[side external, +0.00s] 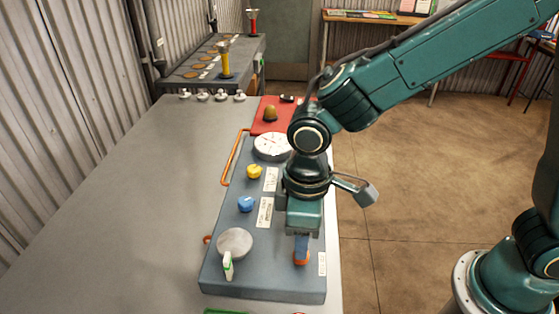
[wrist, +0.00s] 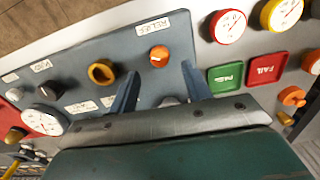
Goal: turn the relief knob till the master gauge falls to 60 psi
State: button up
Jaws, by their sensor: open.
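The relief knob (wrist: 159,55) is orange-red and sits beside a RELIEF label (wrist: 152,27) on the grey panel (wrist: 75,60). In the side external view the orange knob (side external: 301,260) shows at the panel's near right, below my gripper (side external: 302,246). In the wrist view the fingers of my gripper (wrist: 160,72) are open, one on each side of the knob's position; I cannot tell whether they touch it. A large white gauge (side external: 271,146) sits at the panel's far end, and also shows in the wrist view (wrist: 42,121). Its reading is too small to tell.
Green PASS (wrist: 226,76) and red FAIL (wrist: 265,68) plates lie beside small gauges. The grey table (side external: 130,200) is clear left of the panel.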

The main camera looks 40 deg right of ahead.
notch_tip(320, 180, up, 9)
dwell(0.4)
jog(key=s+d+r+m+t, duration=0.2)
jog(key=s+d, duration=0.1)
jog(key=d, duration=0.4)
jog(key=s+d+r+m+t, duration=0.1)
jog(key=s+d+r+m, duration=0.1)
jog(key=d, duration=0.6)
jog(key=s+d+r+m+t, duration=0.2)
jog(key=s+d+m, duration=0.2)
jog(key=s+d, duration=0.2)
jog(key=shift+s+d+t, duration=0.25)
jog(key=shift+d+t, duration=0.05)
jog(key=shift+d, duration=0.35)
